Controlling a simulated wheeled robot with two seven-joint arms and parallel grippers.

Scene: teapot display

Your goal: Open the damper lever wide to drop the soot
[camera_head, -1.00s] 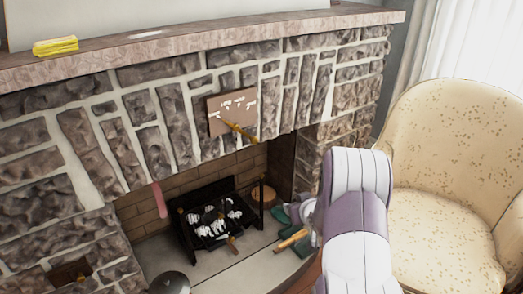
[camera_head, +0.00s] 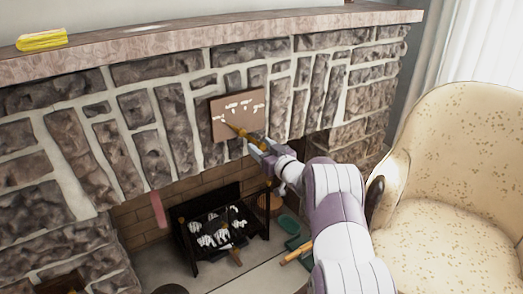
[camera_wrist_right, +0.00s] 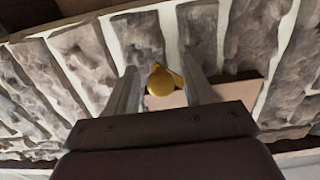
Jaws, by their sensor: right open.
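The damper lever (camera_head: 238,130) is a thin golden handle on a brown plate (camera_head: 218,117) with white markings, fixed to the stone front above the firebox. Its rounded yellow end (camera_wrist_right: 162,81) shows in the right wrist view. My right gripper (camera_head: 258,145) is at the lever's lower right end, with its fingers open. In the right wrist view the fingers (camera_wrist_right: 162,92) stand on either side of the yellow end, with a gap visible. My left gripper is out of view.
A black grate (camera_head: 216,225) with dark and white pieces stands in the firebox below. A pink strip (camera_head: 158,208) hangs at the opening's left. A cream armchair (camera_head: 450,170) stands close to my right arm. A yellow item (camera_head: 42,40) lies on the mantel.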

